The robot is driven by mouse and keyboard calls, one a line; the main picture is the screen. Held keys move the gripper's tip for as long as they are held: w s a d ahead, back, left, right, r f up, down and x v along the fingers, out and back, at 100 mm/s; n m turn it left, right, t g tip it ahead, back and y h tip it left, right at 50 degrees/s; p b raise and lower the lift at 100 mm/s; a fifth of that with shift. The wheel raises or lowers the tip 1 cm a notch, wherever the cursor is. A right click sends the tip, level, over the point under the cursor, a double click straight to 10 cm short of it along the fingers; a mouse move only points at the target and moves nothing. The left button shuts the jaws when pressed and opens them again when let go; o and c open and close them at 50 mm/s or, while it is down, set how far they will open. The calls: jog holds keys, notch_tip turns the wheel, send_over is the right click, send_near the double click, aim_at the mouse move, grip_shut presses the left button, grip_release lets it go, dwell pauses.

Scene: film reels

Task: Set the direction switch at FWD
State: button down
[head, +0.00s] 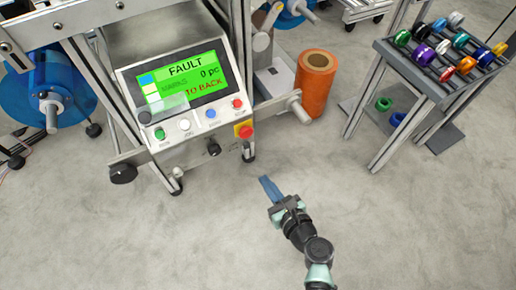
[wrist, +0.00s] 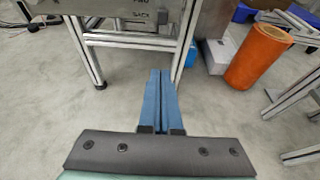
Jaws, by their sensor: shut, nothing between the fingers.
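The machine's control panel (head: 180,90) has a green screen (head: 182,80) reading FAULT, 0 pc and a red line ending in TO BACK. A small black knob (head: 213,149) sits on the panel's lower front and may be the direction switch; its setting is too small to read. In the wrist view the panel's lower face (wrist: 95,14) shows at the top, with small lettering that seems to include BACK. My gripper (head: 266,182) has long blue fingers, shut and empty, below and right of the panel, apart from it. Its fingers also show in the wrist view (wrist: 160,78).
A red button on yellow (head: 244,131) sits at the panel's right. An orange roll (head: 314,85) stands behind. A rack of coloured reels (head: 440,60) is at right. The floor around my gripper is clear.

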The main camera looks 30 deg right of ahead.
aim_at(248, 148)
jog(key=w+b, duration=0.3)
jog(key=w, duration=0.6)
jog(key=shift+a+r+b, duration=0.2)
jog(key=shift+r+b, duration=0.1)
jog(key=shift+r, duration=0.15)
notch_tip(248, 148, up, 2)
jog(key=p, duration=0.3)
jog(key=shift+r, duration=0.25)
jog(key=shift+f, duration=0.1)
